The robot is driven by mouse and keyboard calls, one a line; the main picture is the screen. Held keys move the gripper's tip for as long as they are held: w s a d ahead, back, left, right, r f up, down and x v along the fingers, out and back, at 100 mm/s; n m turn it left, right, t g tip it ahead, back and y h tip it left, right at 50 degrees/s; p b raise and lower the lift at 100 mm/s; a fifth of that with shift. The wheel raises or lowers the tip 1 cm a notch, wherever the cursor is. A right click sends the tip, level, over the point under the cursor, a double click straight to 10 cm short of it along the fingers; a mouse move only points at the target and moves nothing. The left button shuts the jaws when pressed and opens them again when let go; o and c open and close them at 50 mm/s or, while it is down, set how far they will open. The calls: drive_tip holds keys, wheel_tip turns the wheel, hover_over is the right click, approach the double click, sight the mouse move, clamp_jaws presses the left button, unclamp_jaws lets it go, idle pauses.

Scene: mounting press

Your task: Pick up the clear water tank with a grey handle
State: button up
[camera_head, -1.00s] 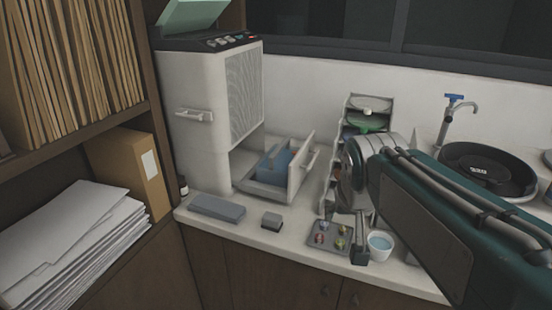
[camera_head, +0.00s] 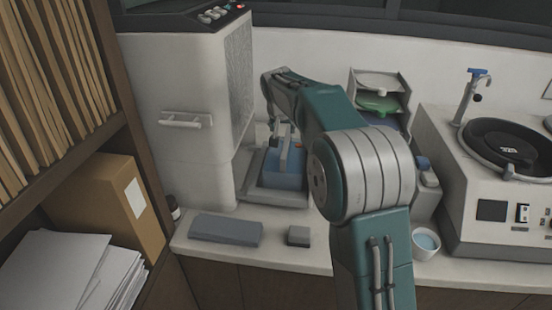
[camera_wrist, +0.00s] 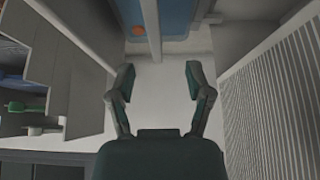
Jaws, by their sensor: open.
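The clear water tank (camera_head: 285,178), with blue-looking water, sits in the pulled-out drawer (camera_head: 262,195) at the foot of the white machine. Its grey handle (camera_head: 284,158) stands up across its top. In the wrist view the tank (camera_wrist: 178,18) is at the top edge, and the handle (camera_wrist: 151,25) runs as a narrow bar over it. My gripper (camera_wrist: 159,80) is open and empty, its two fingers apart, with the handle a little beyond the fingertips and roughly between them. In the head view my gripper (camera_head: 274,132) is above the tank, partly hidden by my arm.
The white machine (camera_head: 185,120) stands close on the left of my gripper; its grille (camera_wrist: 275,100) fills the wrist view's right side. A tray rack (camera_head: 380,103) and a polishing machine (camera_head: 490,205) are to the right. A grey slab (camera_head: 225,230) and small block (camera_head: 298,236) lie in front.

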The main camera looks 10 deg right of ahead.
sight(286, 143)
drive_tip(key=f, duration=0.1)
drive_tip(key=w+d+f, duration=0.1)
drive_tip(key=f, duration=0.1)
drive_tip(key=w+d+f, duration=0.1)
drive_tip(key=shift+w+d+f, duration=0.1)
drive_tip(key=shift+d+f, duration=0.05)
drive_tip(key=shift+w+a+f, duration=0.2)
drive_tip(key=shift+a+f, duration=0.15)
drive_tip(key=shift+f, duration=0.05)
drive_tip(key=x, duration=0.4)
drive_tip(key=shift+a+f, duration=0.15)
drive_tip(key=shift+f, duration=0.15)
drive_tip(key=shift+w+d+f, duration=0.1)
drive_tip(key=shift+d+f, duration=0.05)
drive_tip(key=shift+d, duration=0.3)
drive_tip(key=shift+a+f, duration=0.1)
drive_tip(key=shift+a, duration=0.35)
drive_tip(key=shift+d+f, duration=0.15)
drive_tip(key=shift+d, duration=0.15)
drive_tip(key=shift+a, duration=0.15)
clamp_jaws()
